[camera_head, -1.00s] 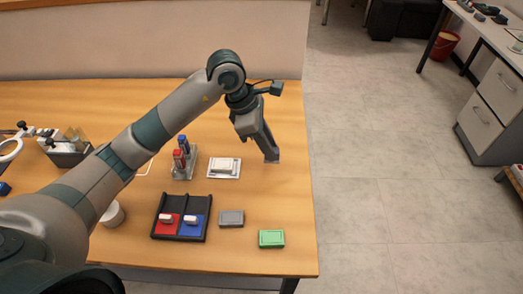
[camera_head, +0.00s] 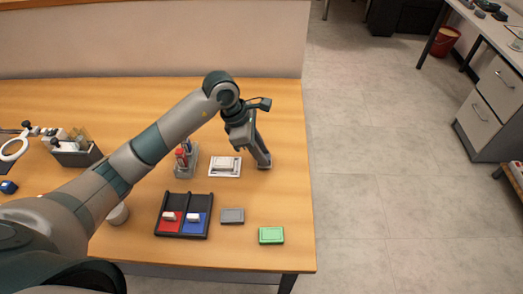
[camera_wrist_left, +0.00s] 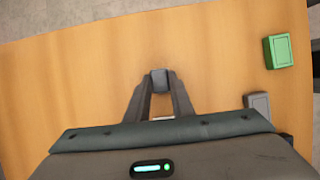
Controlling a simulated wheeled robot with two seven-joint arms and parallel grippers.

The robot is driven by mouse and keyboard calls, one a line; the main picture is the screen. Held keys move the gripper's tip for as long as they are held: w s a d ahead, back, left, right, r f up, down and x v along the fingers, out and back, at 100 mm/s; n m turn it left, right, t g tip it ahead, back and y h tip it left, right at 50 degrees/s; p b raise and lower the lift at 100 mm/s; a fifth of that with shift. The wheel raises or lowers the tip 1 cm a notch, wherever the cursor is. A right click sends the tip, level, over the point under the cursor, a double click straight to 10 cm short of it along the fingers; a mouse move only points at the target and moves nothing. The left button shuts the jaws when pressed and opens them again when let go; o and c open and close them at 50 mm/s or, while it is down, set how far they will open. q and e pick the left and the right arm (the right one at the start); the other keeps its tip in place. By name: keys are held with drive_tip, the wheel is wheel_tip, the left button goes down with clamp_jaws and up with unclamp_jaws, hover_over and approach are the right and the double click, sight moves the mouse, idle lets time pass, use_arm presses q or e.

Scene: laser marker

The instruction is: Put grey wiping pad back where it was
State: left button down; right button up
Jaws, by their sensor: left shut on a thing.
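My left gripper (camera_head: 262,160) is shut on a small dark grey block, which I take to be the grey wiping pad (camera_wrist_left: 160,76). In the head view the pad (camera_head: 264,165) shows at the fingertips, low over the table, right of the white pad stack (camera_head: 225,167). I cannot tell whether it touches the table. In the wrist view the fingers (camera_wrist_left: 160,84) close on it from both sides. A grey box (camera_head: 232,216) and a green box (camera_head: 271,235) lie nearer the front. My right gripper is not in view.
A black tray (camera_head: 183,236) with red and blue compartments, each with a white block, lies front left of the gripper. A holder (camera_head: 186,161) with red and blue pieces stands left. The wooden table (camera_head: 285,190) is bare between the gripper and its right edge.

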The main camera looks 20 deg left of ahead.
use_arm(q)
drive_tip(key=shift+f, duration=0.2)
drive_tip(key=shift+f, duration=0.15)
drive_tip(key=shift+f+b, duration=0.1)
drive_tip(key=shift+b, duration=0.2)
drive_tip(key=c, duration=1.5)
unclamp_jaws()
drive_tip(key=shift+c, duration=0.2)
drive_tip(key=shift+r+p, duration=0.3)
drive_tip(key=shift+p, duration=0.05)
